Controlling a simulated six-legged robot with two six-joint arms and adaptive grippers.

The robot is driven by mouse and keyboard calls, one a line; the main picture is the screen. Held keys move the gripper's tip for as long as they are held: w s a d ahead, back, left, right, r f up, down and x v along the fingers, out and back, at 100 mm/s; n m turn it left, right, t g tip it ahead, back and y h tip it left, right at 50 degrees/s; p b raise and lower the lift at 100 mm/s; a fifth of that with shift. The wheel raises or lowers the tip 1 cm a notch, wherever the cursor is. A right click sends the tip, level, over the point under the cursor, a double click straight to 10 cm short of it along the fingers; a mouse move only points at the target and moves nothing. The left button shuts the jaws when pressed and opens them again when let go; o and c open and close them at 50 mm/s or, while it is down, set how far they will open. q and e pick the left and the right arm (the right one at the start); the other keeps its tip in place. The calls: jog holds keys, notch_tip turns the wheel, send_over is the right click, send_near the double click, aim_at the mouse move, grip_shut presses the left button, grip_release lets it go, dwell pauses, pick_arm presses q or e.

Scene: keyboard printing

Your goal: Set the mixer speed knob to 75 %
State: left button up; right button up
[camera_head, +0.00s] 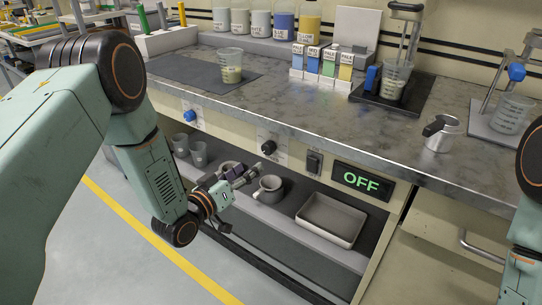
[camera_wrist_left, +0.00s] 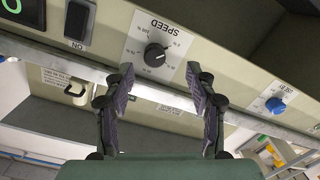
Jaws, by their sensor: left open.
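The black speed knob (camera_head: 268,147) sits on the cream front panel below the worktop edge. In the left wrist view, which is upside down, the knob (camera_wrist_left: 155,55) sits on a white plate (camera_wrist_left: 140,31) lettered SPEED with percent marks around it. The knob's exact setting is too small to read. My left gripper (camera_head: 243,177) is open and empty, below and left of the knob in the head view. In the left wrist view its two fingers (camera_wrist_left: 160,71) stand apart on either side of the knob's direction, not touching it. My right gripper is out of view.
A black switch (camera_head: 314,162) and a display (camera_head: 362,181) reading OFF in green are right of the knob. A blue knob (camera_head: 190,116) is to its left. The shelf below holds mugs (camera_head: 268,190) and a tray (camera_head: 331,219). A mixer (camera_head: 402,45) with a beaker stands on the worktop.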

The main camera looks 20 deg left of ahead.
aim_at(266, 150)
pick_arm(q)
jog(key=shift+n+t, duration=0.3)
jog(key=x, duration=0.2)
jog(key=b+x, duration=0.1)
jog(key=x, duration=0.1)
jog(key=r+b+x, duration=0.1)
jog(key=x, duration=0.2)
jog(key=shift+d, duration=0.25)
jog(key=shift+w, duration=0.4)
jog(key=shift+d, duration=0.1)
jog(key=c, duration=1.1)
jog(key=shift+c, duration=0.2)
